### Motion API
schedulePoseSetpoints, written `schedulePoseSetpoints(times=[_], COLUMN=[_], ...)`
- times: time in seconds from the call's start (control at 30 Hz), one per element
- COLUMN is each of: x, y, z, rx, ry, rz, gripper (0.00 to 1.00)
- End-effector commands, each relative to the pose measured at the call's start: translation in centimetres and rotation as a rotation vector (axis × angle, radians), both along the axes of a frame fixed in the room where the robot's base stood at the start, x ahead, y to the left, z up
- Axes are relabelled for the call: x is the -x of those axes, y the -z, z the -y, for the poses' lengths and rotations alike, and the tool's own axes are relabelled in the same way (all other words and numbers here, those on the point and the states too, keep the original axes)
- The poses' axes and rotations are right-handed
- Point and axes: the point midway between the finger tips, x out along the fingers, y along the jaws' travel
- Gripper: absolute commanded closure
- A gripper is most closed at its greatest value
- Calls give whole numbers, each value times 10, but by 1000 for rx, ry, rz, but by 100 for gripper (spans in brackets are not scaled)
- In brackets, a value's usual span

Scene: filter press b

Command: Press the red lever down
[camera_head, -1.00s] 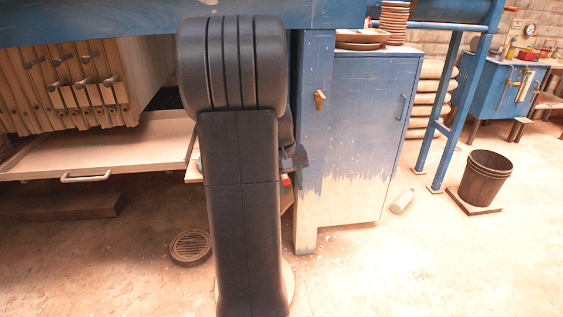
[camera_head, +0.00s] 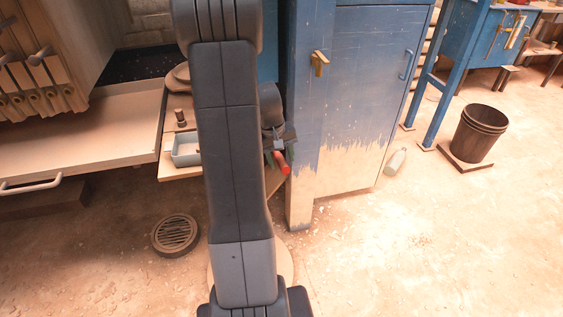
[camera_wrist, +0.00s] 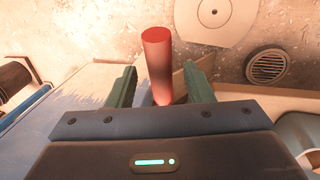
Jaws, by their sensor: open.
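The red lever (camera_wrist: 157,62) stands out in the wrist view as a red cylinder. In that view its lower end shows between the two green fingers of my gripper (camera_wrist: 160,88), with space on both sides of it. In the head view the red lever (camera_head: 282,163) shows as a short tilted red handle right of my arm, beside the blue cabinet post. My gripper (camera_head: 273,155) is partly hidden there behind my arm. The gripper is open.
A blue cabinet (camera_head: 365,80) with a worn lower edge stands just right of the lever. A wooden shelf with a light-blue tray (camera_head: 186,150) is left of my arm. A floor drain (camera_head: 176,234), a white bottle (camera_head: 396,162) and a dark bucket (camera_head: 480,130) are on the floor.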

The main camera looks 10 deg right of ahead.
Motion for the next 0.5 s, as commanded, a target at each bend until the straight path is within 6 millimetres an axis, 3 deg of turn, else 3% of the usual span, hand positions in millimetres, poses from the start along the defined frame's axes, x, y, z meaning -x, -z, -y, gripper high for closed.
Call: schedulePoseSetpoints(times=[0.13,0.47,0.5], x=[0,0,0], y=[12,14,14], z=[2,3,3], rx=[-1,0,0], ry=[1,1,1], rz=[-1,1,1], gripper=[53,53,61])
